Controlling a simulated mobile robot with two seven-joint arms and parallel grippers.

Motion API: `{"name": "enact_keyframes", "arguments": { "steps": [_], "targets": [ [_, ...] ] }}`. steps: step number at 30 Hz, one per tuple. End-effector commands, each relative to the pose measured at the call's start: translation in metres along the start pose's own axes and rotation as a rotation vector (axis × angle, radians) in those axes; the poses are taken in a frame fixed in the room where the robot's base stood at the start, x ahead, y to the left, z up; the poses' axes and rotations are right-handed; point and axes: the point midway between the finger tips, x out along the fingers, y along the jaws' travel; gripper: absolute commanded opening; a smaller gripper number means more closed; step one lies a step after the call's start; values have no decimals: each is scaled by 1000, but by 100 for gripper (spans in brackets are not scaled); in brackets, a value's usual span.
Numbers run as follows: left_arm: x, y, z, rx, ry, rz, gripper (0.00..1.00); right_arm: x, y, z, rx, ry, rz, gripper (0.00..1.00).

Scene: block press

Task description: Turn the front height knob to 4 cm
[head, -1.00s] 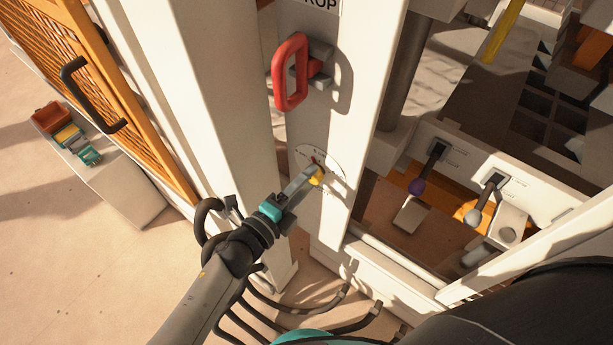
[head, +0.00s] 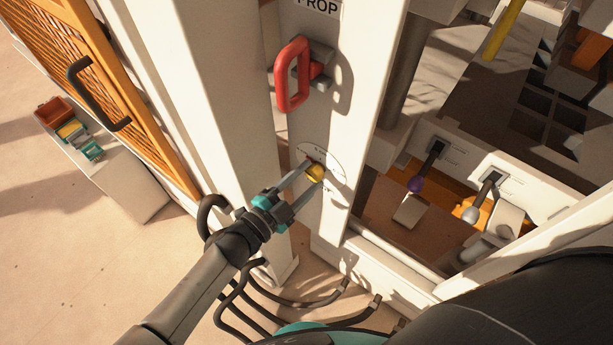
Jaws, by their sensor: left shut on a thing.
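The dial's marks are too small to read. My left gripper (head: 309,177) reaches up to it from the lower left. Its two grey fingers lie on either side of the knob and are shut on it, with teal parts at their base. The fingers hide part of the knob and the lower left of the dial. My right gripper is not in view.
A red handle (head: 292,76) sticks out of the post above the dial, below a "PROP" label (head: 318,7). Black hoses (head: 290,300) run below my left arm. An orange mesh door (head: 130,90) stands at left.

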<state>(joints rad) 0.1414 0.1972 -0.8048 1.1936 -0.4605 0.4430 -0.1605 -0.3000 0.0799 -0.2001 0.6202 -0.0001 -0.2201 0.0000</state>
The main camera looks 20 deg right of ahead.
Motion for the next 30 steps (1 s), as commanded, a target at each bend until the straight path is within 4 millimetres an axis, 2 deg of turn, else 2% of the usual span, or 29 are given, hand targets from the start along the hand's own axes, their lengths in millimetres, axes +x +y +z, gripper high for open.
{"name": "enact_keyframes", "arguments": {
  "steps": [18, 19, 27, 30],
  "targets": [
    [0, 0, 0, -48, 5, 0, 0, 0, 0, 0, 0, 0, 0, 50],
    [0, 0, 0, -48, 4, 0, 52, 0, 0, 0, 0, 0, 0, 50],
    [0, 0, 0, -46, 5, 0, 81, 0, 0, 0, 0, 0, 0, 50],
    [0, 0, 0, -46, 5, 0, 81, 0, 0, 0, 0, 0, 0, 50]
  ]
}}
